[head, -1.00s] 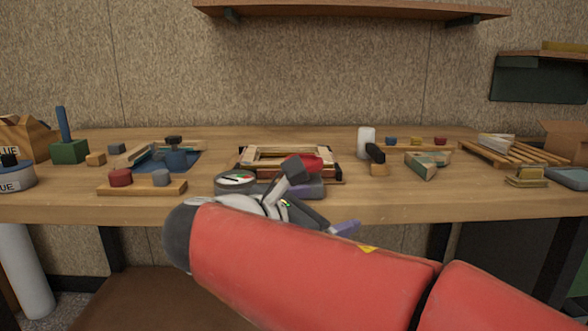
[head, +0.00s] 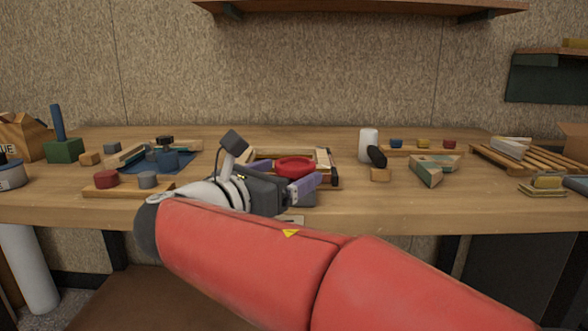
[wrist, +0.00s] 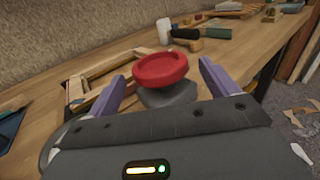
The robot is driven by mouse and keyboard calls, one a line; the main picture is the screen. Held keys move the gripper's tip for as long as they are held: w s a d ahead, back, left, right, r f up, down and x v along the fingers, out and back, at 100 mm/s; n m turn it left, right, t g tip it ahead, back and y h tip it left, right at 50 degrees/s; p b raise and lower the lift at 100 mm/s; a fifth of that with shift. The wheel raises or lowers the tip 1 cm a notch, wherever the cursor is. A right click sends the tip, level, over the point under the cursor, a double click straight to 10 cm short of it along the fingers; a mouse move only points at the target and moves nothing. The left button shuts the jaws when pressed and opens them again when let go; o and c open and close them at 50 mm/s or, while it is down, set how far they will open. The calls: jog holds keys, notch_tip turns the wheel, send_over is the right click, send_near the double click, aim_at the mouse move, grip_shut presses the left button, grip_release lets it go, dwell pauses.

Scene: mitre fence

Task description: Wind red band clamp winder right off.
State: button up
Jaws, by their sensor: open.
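The red band clamp winder (head: 295,167) is a round red dish-shaped knob at the front of a wooden frame (head: 325,160) on the bench. In the wrist view the red winder (wrist: 160,69) sits above a dark grey clamp body (wrist: 168,95). My gripper (head: 288,178) is open, with its purple fingers spread. In the wrist view my gripper (wrist: 160,84) has one finger to each side of the winder, with visible gaps, and the winder shows between and a little beyond the fingertips. My gripper and arm hide part of the clamp body in the head view.
A wooden block with red and grey knobs (head: 130,188) lies to the left. A white cylinder (head: 368,144), a black-handled tool (head: 377,158) and a green-and-wood triangular piece (head: 435,168) stand to the right.

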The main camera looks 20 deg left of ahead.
jog(key=shift+x, duration=1.35)
jog(key=c, duration=1)
